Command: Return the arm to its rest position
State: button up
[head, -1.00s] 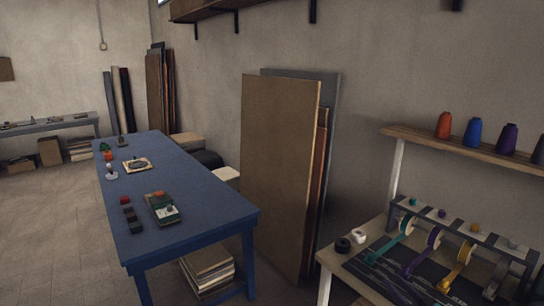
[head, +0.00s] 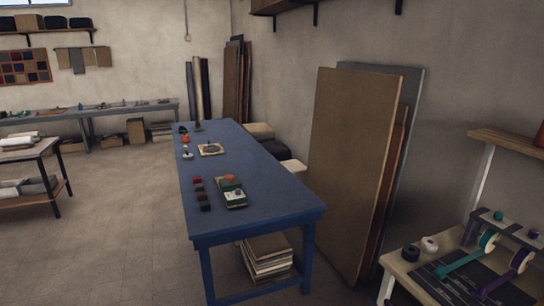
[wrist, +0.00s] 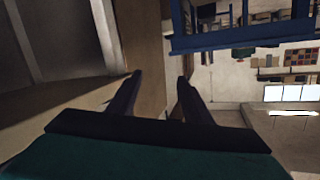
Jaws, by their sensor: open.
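My gripper (wrist: 158,82) shows in the wrist view as two dark fingers that stand apart with nothing between them. Behind the fingers is a dark bar and a green part of my own arm. The wrist picture is turned over, with the room's windows (wrist: 292,93) low at the right. My arm and gripper do not show in the head view.
A blue table (head: 245,178) holds several small items. Tall boards (head: 350,165) lean on the wall to its right. A bench with tape rolls (head: 488,240) stands at lower right. A shelved table (head: 35,152) is at left. Floor between is clear.

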jog(key=s+a+f+g+h+b, duration=0.15)
jog(key=a+f+g, duration=0.25)
jog(key=a+f, duration=0.75)
jog(key=s+a+f+g, duration=0.5)
jog(key=s+a+f, duration=0.1)
jog(key=s+f, duration=0.45)
jog(key=s+a+f+g, duration=0.1)
jog(key=s+f+g, duration=0.2)
jog(key=s, duration=0.5)
jog(key=s+a+f+g, duration=0.2)
jog(key=s+f+g, duration=0.15)
jog(key=s, duration=0.35)
jog(key=s+a+r+n+g, duration=0.1)
jog(key=s+g, duration=0.2)
jog(key=s, duration=0.4)
jog(key=s+a+r+n+g, duration=0.2)
jog(key=s+g, duration=0.1)
jog(key=s, duration=0.4)
jog(key=shift+s+y+b, duration=0.25)
jog(key=shift+y+b, duration=0.1)
jog(key=shift+y, duration=0.1)
jog(key=shift+g, duration=0.25)
